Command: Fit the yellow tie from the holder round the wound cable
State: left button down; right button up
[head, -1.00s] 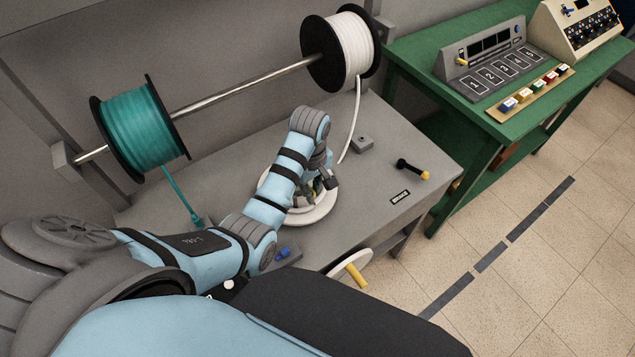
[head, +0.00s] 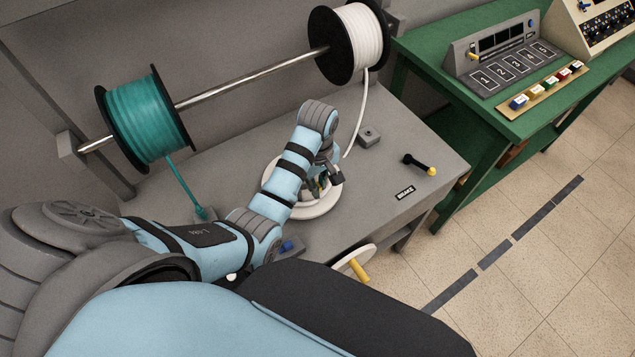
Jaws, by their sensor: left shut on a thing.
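The white cable (head: 355,130) runs down from the white spool (head: 357,40) to a round white winding disc (head: 325,208) on the grey bench. My left gripper (head: 322,187) points down over the middle of the disc, where the wound cable is mostly hidden by my arm. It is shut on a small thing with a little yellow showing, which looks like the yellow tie. Whether the tie is round the cable cannot be seen. A grey block with a blue piece (head: 288,246) shows partly beside my left forearm; it may be the tie holder. My right gripper is out of view.
A teal spool (head: 146,118) shares the rod with the white one; its teal cable (head: 183,185) hangs to the bench. A black lever with a yellow knob (head: 420,164) and a crank wheel (head: 354,262) are at right and front. A green table (head: 475,130) stands at right.

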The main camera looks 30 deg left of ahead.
pick_arm(q)
jog(key=shift+w, duration=0.2)
dwell(0.4)
jog(key=shift+f, duration=0.1)
jog(key=shift+f, duration=0.8)
jog(key=shift+f, duration=0.6)
dwell(0.5)
jog(key=c, duration=1.5)
grip_release()
jog(key=shift+c, duration=0.2)
